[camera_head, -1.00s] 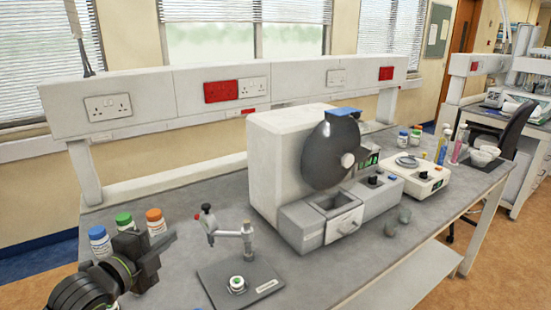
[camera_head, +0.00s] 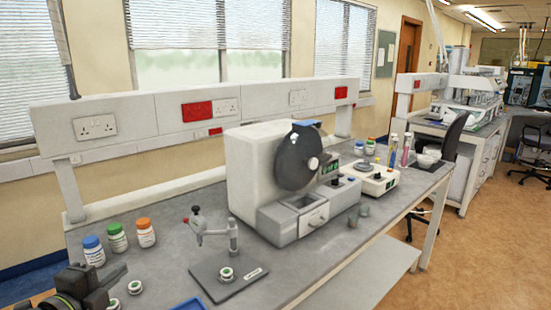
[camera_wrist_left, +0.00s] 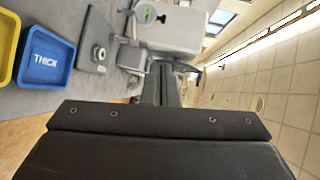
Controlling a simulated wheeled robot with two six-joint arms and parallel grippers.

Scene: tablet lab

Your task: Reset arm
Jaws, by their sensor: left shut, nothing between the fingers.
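My left gripper (camera_head: 122,272) shows at the lower left of the head view, beside the near left part of the bench. It is shut and empty. In the left wrist view its dark fingers (camera_wrist_left: 165,84) are together in the middle, pointing away from the wrist. My right gripper is not in view.
Blue-, green- and orange-capped bottles (camera_head: 118,238) stand behind my left gripper. A gauge stand on a dark plate (camera_head: 215,288) and a white machine (camera_head: 250,170) are to its right. The wrist view shows a blue tray marked THICK (camera_wrist_left: 45,76) and a yellow tray (camera_wrist_left: 6,45).

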